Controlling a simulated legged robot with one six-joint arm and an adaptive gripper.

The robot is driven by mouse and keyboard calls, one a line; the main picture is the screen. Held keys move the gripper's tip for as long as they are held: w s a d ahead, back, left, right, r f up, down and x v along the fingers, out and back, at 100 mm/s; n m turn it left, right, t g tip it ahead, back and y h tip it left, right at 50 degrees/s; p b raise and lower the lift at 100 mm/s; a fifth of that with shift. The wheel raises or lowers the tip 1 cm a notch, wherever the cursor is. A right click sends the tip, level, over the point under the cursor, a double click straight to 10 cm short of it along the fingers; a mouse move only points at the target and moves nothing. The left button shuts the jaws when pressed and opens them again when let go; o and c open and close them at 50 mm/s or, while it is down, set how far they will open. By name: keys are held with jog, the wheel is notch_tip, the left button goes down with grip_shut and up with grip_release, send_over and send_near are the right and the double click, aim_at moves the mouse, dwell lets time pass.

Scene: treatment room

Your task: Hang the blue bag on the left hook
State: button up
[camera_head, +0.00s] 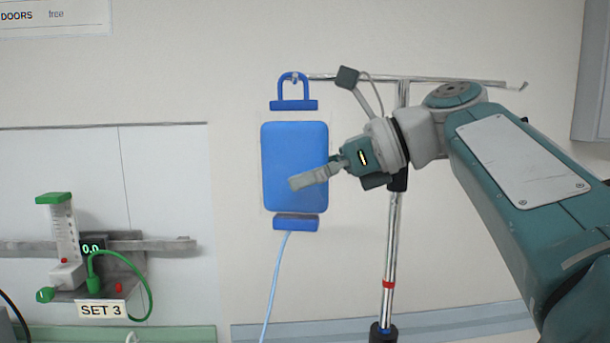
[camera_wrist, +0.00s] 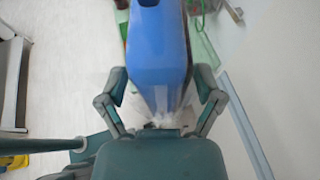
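The blue bag (camera_head: 293,150) is upright at the left end of the stand's crossbar in the head view. Its blue handle loop (camera_head: 282,90) is around the left hook (camera_head: 295,78), and the bag appears to hang from it. A pale tube runs down from its bottom. My gripper (camera_head: 312,180) is in front of the bag's lower right part. In the wrist view the bag (camera_wrist: 158,45) lies between the spread fingers of my gripper (camera_wrist: 160,78), with a small gap visible on each side.
The stand's pole (camera_head: 392,250) rises behind my arm. The right hook (camera_head: 521,86) is empty. At left, a wall rail (camera_head: 150,244) carries a flowmeter (camera_head: 63,230) with a green hose and a "SET 3" label (camera_head: 100,310).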

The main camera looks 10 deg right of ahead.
jog(key=shift+d, duration=0.1)
jog(key=v, duration=1.2)
jog(key=s+a+f+n+t+h, duration=0.1)
jog(key=a+f+n+h, duration=0.15)
jog(key=f, duration=0.65)
jog(key=s+a+f+n+h, duration=0.15)
jog(key=f+n+h, duration=0.25)
jog(key=f, duration=0.5)
jog(key=s+d+f+n+h, duration=0.1)
jog(key=s+f+n+h, duration=0.2)
jog(key=f+n, duration=0.4)
jog(key=s+d+f+n+h, duration=0.1)
jog(key=s+f+n+h, duration=0.2)
jog(key=f, duration=1.1)
jog(key=s+n, duration=0.3)
jog(key=n, duration=0.2)
jog(key=shift+d+f+t, duration=0.3)
jog(key=shift+d+f, duration=0.05)
jog(key=shift+d, duration=0.05)
jog(key=shift+s, duration=0.1)
